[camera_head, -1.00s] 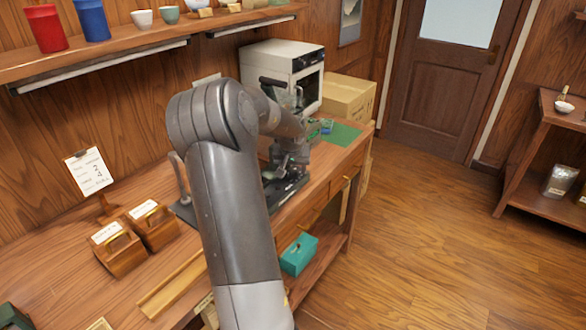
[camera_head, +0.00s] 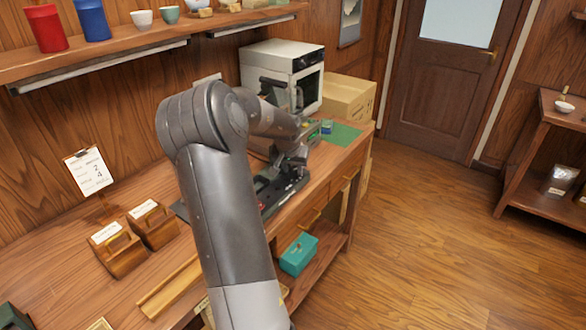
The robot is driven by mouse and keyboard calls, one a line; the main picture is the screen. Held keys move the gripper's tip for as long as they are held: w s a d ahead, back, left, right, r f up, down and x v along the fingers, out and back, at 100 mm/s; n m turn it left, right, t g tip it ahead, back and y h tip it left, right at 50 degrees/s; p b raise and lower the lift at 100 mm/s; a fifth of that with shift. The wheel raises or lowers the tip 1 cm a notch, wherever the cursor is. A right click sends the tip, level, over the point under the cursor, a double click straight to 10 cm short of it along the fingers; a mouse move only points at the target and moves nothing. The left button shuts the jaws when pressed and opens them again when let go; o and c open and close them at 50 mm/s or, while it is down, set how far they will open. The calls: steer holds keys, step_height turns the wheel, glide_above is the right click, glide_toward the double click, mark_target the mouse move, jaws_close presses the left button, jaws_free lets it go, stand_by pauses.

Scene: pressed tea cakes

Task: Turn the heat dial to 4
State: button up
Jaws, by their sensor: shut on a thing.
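The dark press machine (camera_head: 283,190) stands on the wooden counter, largely behind my arm. My gripper (camera_head: 285,167) is down at its base, partly covered by my wrist, and seems shut on the small heat dial there. The dial itself is hidden, so its number cannot be read.
A white oven-like box (camera_head: 283,62) and a cardboard box (camera_head: 347,97) stand behind the press. A green mat (camera_head: 345,134) lies at the counter's far end. Two labelled wooden boxes (camera_head: 117,255) (camera_head: 155,228) stand at left. A shelf (camera_head: 150,42) with cups and canisters hangs above.

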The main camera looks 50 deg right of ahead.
steer(key=m+g, duration=0.1)
steer(key=m, duration=0.3)
steer(key=shift+w+a+m+g, duration=0.1)
steer(key=shift+w+m+g, duration=0.05)
steer(key=shift+m+g, duration=0.25)
steer(key=shift+f, duration=0.1)
stand_by(0.3)
steer(key=o, duration=1)
steer(key=shift+c, duration=0.2)
steer(key=v, duration=1.1)
steer(key=shift+a+f, duration=0.1)
